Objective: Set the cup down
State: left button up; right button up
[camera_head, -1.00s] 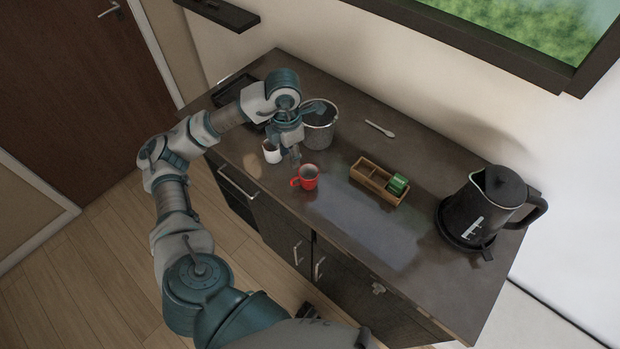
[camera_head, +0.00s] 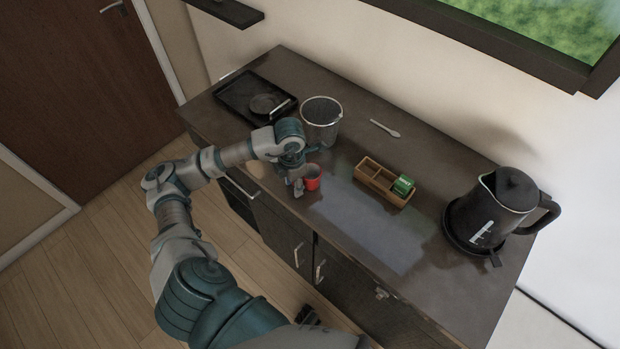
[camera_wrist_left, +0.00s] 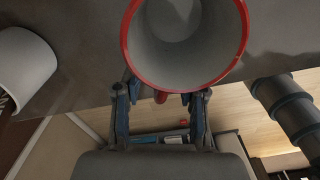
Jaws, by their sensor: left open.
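The red cup (camera_head: 313,180), white inside, stands upright on the dark counter (camera_head: 335,215). My left gripper (camera_head: 304,171) is at the handle side of the cup, low over the counter, and partly covers it in the head view. In the left wrist view the cup (camera_wrist_left: 186,45) fills the top middle, its mouth facing the camera. The open left fingers (camera_wrist_left: 160,103) are apart on either side of the red handle, with gaps visible. A white cup (camera_wrist_left: 24,70) shows at the left of the wrist view; in the head view my arm hides it. My right gripper is not in view.
A wooden divided box (camera_head: 369,187) with a green item (camera_head: 403,186) stands right of the cup. A black kettle (camera_head: 495,205) is at the far right. A grey bucket (camera_head: 321,122), a black tray (camera_head: 232,98) and a white spoon (camera_head: 384,128) lie behind. The counter's front right is clear.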

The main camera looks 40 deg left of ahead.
pick_arm(q)
jog(key=shift+a+f, duration=0.15)
jog(key=shift+a, duration=0.1)
jog(key=shift+c, duration=0.9)
jog(key=shift+d, duration=0.15)
grip_shut()
jog(key=shift+d, duration=0.15)
